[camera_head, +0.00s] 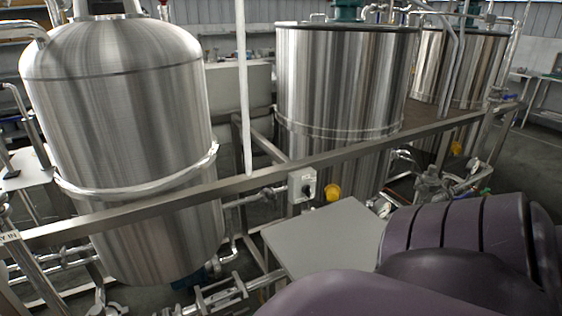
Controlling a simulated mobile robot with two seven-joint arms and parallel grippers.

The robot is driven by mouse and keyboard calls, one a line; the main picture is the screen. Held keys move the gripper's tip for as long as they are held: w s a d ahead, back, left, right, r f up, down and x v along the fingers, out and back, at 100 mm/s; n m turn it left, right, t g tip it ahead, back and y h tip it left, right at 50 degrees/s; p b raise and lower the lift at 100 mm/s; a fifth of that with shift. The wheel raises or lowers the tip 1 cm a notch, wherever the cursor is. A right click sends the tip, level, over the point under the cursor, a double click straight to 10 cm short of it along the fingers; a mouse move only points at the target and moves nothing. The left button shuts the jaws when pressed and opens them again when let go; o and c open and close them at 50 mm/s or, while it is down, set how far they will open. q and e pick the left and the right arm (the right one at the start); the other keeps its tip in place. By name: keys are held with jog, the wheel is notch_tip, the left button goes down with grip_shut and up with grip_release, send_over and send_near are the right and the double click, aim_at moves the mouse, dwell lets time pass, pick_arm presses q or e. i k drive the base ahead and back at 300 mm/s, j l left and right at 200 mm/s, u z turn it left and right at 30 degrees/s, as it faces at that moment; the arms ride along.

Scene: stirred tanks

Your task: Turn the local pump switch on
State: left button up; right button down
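A small light-grey switch box with a dark rotary knob (306,189) is mounted at the steel frame rail, between the two nearer tanks. It looks like the pump switch. It is too small to read its markings or tell the knob's position for sure. Purple links of my own arm fill the lower right, apart from the box in the picture. Neither of my grippers shows in the view.
A steel rail (135,211) crosses in front of the tanks. A domed tank (125,120) stands left, a cylindrical tank (340,90) behind centre. A grey flat panel (325,238) lies below the switch. A yellow part (332,192) sits right beside the box.

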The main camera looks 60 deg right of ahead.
aim_at(307, 189)
jog(key=k+j+z, duration=0.1)
jog(key=z, duration=2)
jog(key=k+j, duration=0.05)
